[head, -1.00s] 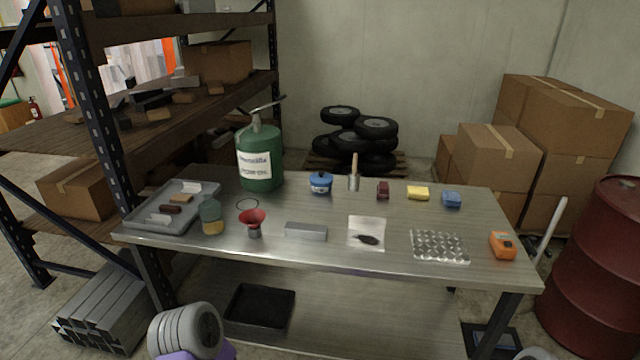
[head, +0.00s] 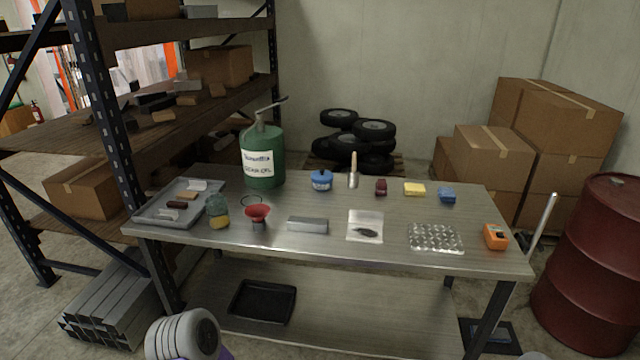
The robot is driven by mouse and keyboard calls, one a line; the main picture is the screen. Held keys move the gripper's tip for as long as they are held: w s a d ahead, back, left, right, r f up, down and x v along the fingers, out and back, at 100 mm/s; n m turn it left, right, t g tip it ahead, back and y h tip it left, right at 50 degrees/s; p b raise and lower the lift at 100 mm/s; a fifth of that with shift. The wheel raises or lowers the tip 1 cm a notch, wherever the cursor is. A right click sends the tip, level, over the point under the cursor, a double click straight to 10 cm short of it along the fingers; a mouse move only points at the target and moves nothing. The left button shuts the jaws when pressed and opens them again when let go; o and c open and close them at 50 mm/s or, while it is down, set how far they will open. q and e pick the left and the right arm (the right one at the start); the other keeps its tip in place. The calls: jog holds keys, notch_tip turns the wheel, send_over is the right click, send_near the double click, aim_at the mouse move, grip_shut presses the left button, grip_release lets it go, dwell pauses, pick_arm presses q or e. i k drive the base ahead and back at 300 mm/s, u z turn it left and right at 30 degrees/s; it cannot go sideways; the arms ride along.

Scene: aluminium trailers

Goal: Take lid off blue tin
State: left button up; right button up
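The blue tin (head: 321,184) stands upright near the back middle of the metal table (head: 380,259). Its blue lid (head: 321,174) with a dark knob sits on top, and a pale label shows on its side. A white and purple part of my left arm shows at the bottom left, well in front of the table and far from the tin. Neither gripper's fingers can be seen.
Left of the tin stands a tall green canister (head: 262,156); right of it a brush (head: 353,171) stands upright.

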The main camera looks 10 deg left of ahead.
aim_at(322, 175)
jog(key=k, duration=0.25)
jog(key=u, duration=1.8)
jog(key=i, duration=1.4)
jog(key=z, duration=2.35)
